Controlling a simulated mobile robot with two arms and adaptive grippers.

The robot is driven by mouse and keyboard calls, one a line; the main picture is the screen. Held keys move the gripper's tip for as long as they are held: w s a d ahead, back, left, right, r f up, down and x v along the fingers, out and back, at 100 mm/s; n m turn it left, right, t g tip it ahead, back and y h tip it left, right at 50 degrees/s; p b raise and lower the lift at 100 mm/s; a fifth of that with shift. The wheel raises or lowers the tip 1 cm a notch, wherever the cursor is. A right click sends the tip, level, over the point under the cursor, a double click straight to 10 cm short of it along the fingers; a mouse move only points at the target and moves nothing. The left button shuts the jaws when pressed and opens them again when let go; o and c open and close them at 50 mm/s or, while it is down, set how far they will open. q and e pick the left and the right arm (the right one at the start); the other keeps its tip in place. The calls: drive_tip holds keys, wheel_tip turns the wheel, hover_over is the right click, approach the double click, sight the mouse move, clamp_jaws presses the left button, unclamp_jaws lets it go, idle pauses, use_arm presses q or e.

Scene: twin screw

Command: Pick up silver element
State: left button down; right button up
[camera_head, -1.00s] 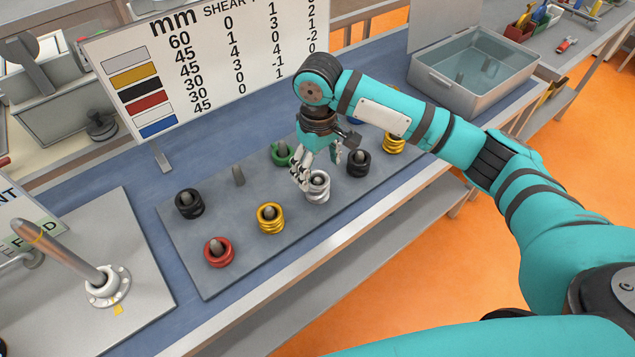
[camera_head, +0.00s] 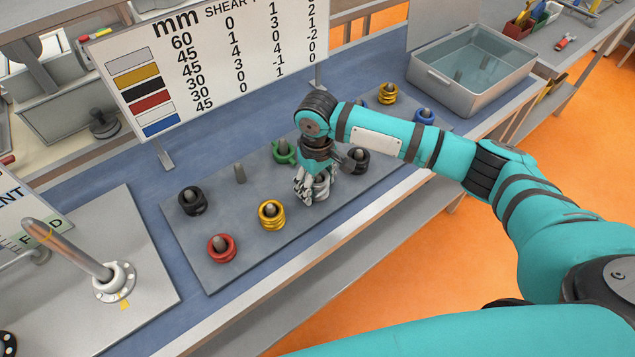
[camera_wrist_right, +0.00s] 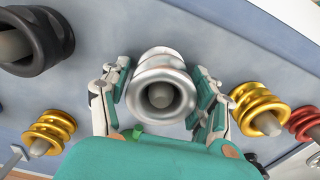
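The silver element (camera_head: 321,190) is a grooved ring on a peg of the grey board (camera_head: 240,225). In the head view my right gripper (camera_head: 312,192) is down at it and hides part of it. In the right wrist view the silver element (camera_wrist_right: 161,84) lies between the two spread fingers of my right gripper (camera_wrist_right: 160,95). One finger is on each side, very close to the ring. A narrow gap shows on the left; contact on the right cannot be told. My left gripper is not in view.
Close by on the board are a black element (camera_head: 357,160), a yellow one (camera_head: 271,215) and a green one (camera_head: 285,152). A red element (camera_head: 222,249) and another black one (camera_head: 192,201) stand farther left. An empty peg (camera_head: 240,173) is behind. A metal bin (camera_head: 445,85) stands at the back right.

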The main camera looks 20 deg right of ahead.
drive_tip(key=shift+r, duration=0.1)
drive_tip(key=c, duration=1.1)
drive_tip(key=shift+c, duration=0.2)
